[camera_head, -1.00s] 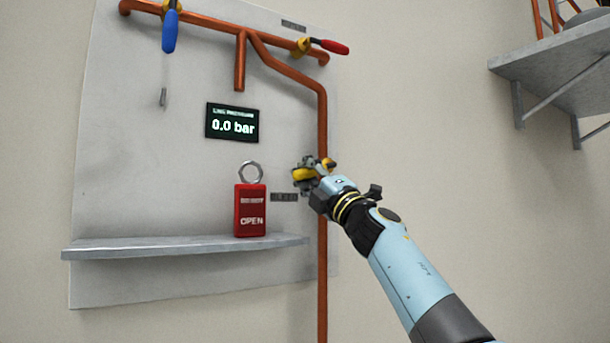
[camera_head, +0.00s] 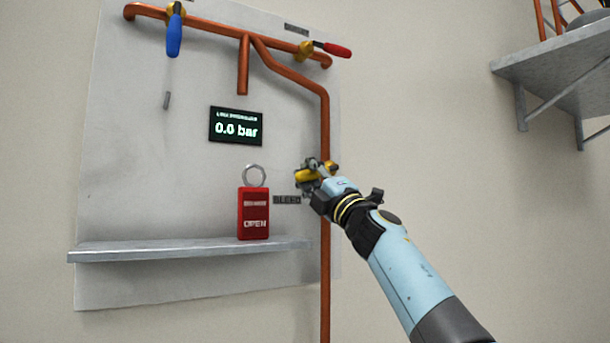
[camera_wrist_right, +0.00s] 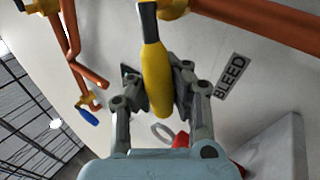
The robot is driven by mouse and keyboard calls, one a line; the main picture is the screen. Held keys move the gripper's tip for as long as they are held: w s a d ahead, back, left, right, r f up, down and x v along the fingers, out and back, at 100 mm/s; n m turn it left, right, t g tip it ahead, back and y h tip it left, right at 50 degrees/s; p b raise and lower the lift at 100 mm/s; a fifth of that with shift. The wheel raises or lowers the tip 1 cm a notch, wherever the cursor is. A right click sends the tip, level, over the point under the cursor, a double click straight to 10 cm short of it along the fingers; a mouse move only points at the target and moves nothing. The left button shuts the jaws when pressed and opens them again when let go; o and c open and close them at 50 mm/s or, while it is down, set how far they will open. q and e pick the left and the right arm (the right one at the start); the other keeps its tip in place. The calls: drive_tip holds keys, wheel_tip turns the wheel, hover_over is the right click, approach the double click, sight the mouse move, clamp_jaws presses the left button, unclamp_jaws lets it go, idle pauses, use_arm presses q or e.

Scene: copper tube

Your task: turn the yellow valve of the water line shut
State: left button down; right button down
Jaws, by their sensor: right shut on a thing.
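The yellow valve handle (camera_head: 306,176) is on the vertical copper pipe (camera_head: 325,125) at the right edge of the panel. It appears to stick out to the left, across the pipe, and is partly hidden by my gripper. In the right wrist view the yellow handle (camera_wrist_right: 157,80) runs down from its valve at the top edge, between the two fingers. My right gripper (camera_head: 310,178) is shut on this handle; its fingers (camera_wrist_right: 158,88) sit on both sides of it. A label (camera_wrist_right: 231,77) beside it reads BLEED. My left gripper is not in view.
A blue-handled valve (camera_head: 174,35) hangs at top left, and a red-handled valve (camera_head: 333,49) is at top right. A display (camera_head: 236,126) reads 0.0 bar. A red padlock marked OPEN (camera_head: 254,225) stands on the shelf (camera_head: 180,251). A grey wall shelf (camera_head: 550,65) is at far right.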

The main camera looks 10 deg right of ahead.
drive_tip(key=shift+f, duration=0.3)
drive_tip(key=c, duration=1.9)
unclamp_jaws()
drive_tip(key=o, duration=0.4)
drive_tip(key=shift+s+d+r, duration=0.25)
drive_tip(key=shift+s+d, duration=0.05)
drive_tip(key=shift+s, duration=0.05)
drive_tip(key=o, duration=0.4)
drive_tip(key=shift+s+r, duration=0.1)
drive_tip(key=shift+c, duration=0.2)
drive_tip(key=shift+s+d+f, duration=0.1)
drive_tip(key=shift+s+f, duration=0.05)
drive_tip(key=shift+f, duration=0.1)
drive_tip(key=v, duration=1.1)
drive_tip(key=shift+s, duration=0.15)
